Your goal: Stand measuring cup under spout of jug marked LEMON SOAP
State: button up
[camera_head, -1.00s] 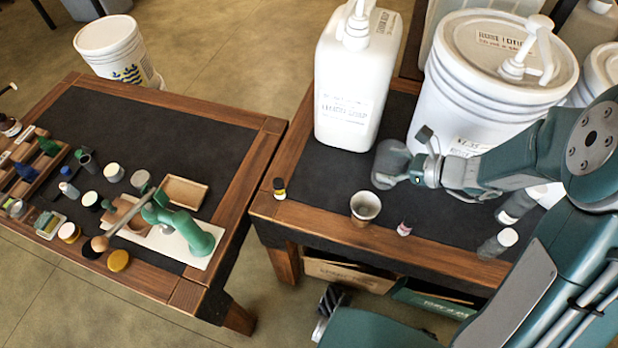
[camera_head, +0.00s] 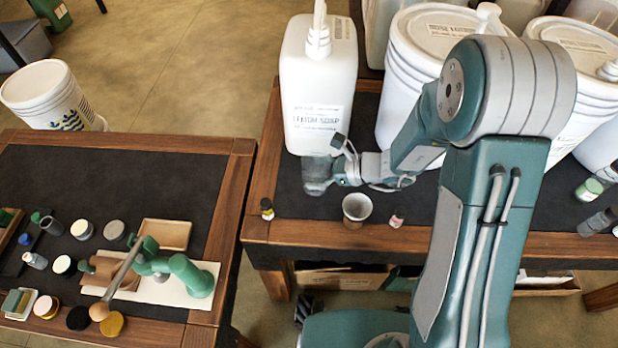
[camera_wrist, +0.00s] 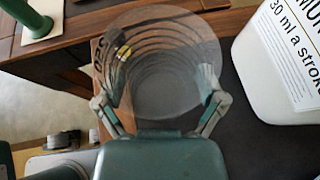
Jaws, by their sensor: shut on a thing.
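The white jug (camera_head: 316,75) marked LEMON SOAP stands on the dark top of the right table in the head view. Its pump rises from the top, and the picture's edge cuts it off. My gripper (camera_head: 338,166) is shut on a clear, greyish measuring cup (camera_head: 317,177) and holds it in front of the jug's lower edge. In the wrist view the cup (camera_wrist: 165,85) fills the space between my gripper's fingers (camera_wrist: 160,108), and its ridged wall shows. The jug (camera_wrist: 285,65) is to the right of the cup there. The spout is not seen in the wrist view.
A small paper cup (camera_head: 356,206), a yellow-and-black bottle (camera_head: 267,209) and a small pink-labelled vial (camera_head: 396,218) stand near the table's front edge. Large white buckets (camera_head: 425,60) are right of the jug. The left table (camera_head: 130,180) holds several jars and a green holder.

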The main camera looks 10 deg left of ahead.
jog(key=w+f, duration=0.2)
jog(key=f, duration=0.1)
jog(key=shift+w+a+f, duration=0.15)
jog(key=shift+a+f, duration=0.05)
jog(key=shift+a, duration=0.2)
jog(key=shift+w+d+f, duration=0.15)
jog(key=shift+d, duration=0.15)
jog(key=shift+w+f, duration=0.2)
jog(key=shift+f, duration=0.15)
jog(key=f, duration=0.1)
jog(key=a+f, duration=0.1)
jog(key=f, duration=0.1)
jog(key=shift+a, duration=0.3)
jog(key=shift+d, duration=0.1)
jog(key=o, duration=0.7)
jog(key=shift+d, duration=0.25)
jog(key=shift+c, duration=0.2)
jog(key=shift+d, duration=0.25)
